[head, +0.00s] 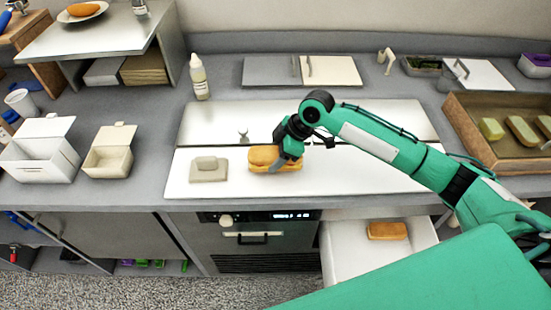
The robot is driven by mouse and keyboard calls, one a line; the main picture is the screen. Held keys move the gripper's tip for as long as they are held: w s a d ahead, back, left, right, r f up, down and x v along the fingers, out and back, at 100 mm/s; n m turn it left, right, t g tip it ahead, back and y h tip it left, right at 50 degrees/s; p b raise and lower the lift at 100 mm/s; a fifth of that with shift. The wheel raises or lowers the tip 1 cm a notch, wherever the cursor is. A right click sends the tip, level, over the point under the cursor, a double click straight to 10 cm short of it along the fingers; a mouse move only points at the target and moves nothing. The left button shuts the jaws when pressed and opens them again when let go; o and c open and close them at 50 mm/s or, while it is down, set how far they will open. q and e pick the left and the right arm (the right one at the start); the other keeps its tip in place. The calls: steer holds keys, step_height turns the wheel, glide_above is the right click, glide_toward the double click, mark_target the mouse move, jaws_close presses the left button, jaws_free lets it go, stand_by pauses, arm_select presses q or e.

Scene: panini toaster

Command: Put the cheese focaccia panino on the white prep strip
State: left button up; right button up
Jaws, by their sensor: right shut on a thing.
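A golden-brown panino (263,156), apparently the cheese focaccia one, is at the white prep strip (360,178), left of its middle. My right gripper (287,160) is shut on its right end, reaching in from the right. The fingers hide part of that end. The panino looks level; I cannot tell whether it rests on the strip or is held just above it. Another golden-brown bread (387,231) lies in the open white drawer (345,262) below the counter. My left gripper is not in view.
A beige press-like block (208,170) stands on the strip just left of the panino. Open white boxes (42,158) are farther left, a bottle (199,78) behind. A brown tray (480,125) with bread pieces is at right. The strip's right part is bare beneath my arm.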

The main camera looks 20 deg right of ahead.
steer(key=shift+f, duration=1.25)
steer(key=o, duration=1.1)
steer(key=b+v, duration=0.2)
steer(key=v, duration=1)
